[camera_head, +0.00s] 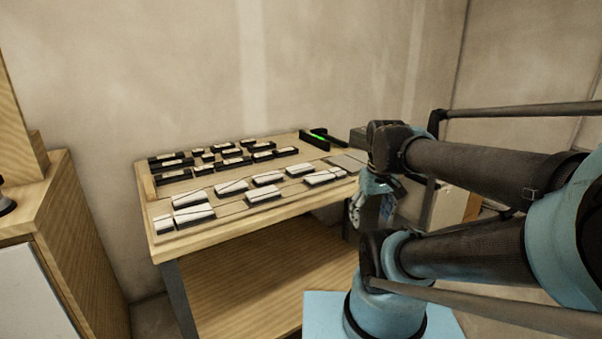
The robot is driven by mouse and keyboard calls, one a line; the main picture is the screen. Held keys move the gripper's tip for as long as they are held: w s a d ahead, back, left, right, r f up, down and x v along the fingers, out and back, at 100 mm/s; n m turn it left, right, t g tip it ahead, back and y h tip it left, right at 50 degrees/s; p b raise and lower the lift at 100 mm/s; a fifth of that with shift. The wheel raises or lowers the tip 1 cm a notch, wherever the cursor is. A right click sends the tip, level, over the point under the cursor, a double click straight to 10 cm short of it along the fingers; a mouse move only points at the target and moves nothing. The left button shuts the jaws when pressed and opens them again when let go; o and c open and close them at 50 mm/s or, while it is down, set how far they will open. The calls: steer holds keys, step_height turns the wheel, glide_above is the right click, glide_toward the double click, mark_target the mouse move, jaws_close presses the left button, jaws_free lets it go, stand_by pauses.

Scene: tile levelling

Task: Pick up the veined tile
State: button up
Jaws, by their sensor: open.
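Several white tiles lie on dark bases in the front part of the wooden workbench (172,245), among them a front-left tile (194,213), a middle tile (262,194) and a right tile (318,177). Thin dark lines run by some of them, but at this size I cannot tell which one is the veined tile. My gripper (356,209) hangs beside the bench's right front edge, to the right of the tiles and apart from them. It is open, and I see nothing in it. My arm hides part of the area behind it.
Several dark blocks with pale tops (232,163) stand in rows at the back of the bench. A black tool with a green strip (321,135) lies at the back right. A wooden cabinet (50,205) stands at left. The lower shelf (270,285) looks empty.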

steer(key=w+a+r+n+g, duration=0.1)
steer(key=w+a+r+n, duration=0.7)
steer(key=w, duration=0.3)
steer(key=w+a+r+n, duration=0.5)
steer(key=w+r+n, duration=0.3)
steer(key=w+r, duration=0.25)
steer(key=n+g, duration=0.1)
steer(key=n, duration=0.5)
glide_above(300, 167)
steer(key=f, duration=0.9)
steer(key=shift+w+f, duration=0.35)
steer(key=shift+s+f, duration=0.15)
steer(key=shift+f, duration=1.4)
steer(key=shift+s+f, duration=0.1)
steer(key=shift+f, duration=1.4)
steer(key=c, duration=1.2)
